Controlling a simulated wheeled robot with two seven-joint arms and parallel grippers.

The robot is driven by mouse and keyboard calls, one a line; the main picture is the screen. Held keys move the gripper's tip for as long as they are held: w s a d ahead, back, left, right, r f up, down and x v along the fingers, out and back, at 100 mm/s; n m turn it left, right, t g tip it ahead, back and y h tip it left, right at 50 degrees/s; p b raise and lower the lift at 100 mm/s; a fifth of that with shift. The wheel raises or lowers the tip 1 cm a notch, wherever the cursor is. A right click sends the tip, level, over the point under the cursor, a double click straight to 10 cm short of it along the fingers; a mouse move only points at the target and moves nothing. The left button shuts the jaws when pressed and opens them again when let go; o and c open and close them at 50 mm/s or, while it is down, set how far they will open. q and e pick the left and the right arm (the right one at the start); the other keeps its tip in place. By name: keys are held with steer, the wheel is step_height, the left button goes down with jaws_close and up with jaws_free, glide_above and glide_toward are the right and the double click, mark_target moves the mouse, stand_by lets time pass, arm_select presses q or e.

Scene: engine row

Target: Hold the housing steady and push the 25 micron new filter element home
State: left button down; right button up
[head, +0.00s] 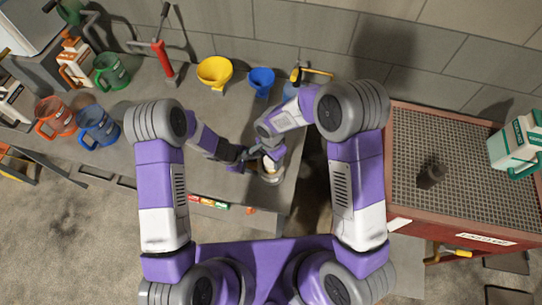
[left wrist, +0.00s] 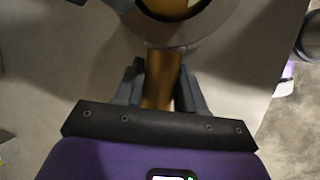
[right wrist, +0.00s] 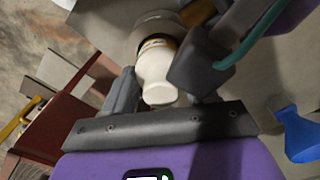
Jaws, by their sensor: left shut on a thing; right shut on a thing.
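The housing (head: 272,178) stands near the front right edge of the grey bench in the head view. Its round rim (left wrist: 228,14) and brown stub handle (left wrist: 162,78) show in the left wrist view. My left gripper (left wrist: 161,85) is shut on that handle. The white filter element (right wrist: 155,72) is between the fingers of my right gripper (right wrist: 160,88), which is shut on it. The element's far end is at the round housing opening (right wrist: 148,28); how deep it sits is hidden. My right gripper (head: 268,153) is above the housing in the head view. No micron marking is readable.
Coloured jugs stand left. Right of a gap, a red cart (head: 445,227) carries a dark cylinder (head: 431,175) and a white-green jug (head: 517,145).

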steer(key=shift+f, duration=1.1)
steer(key=o, duration=1.6)
steer(key=shift+c, duration=0.2)
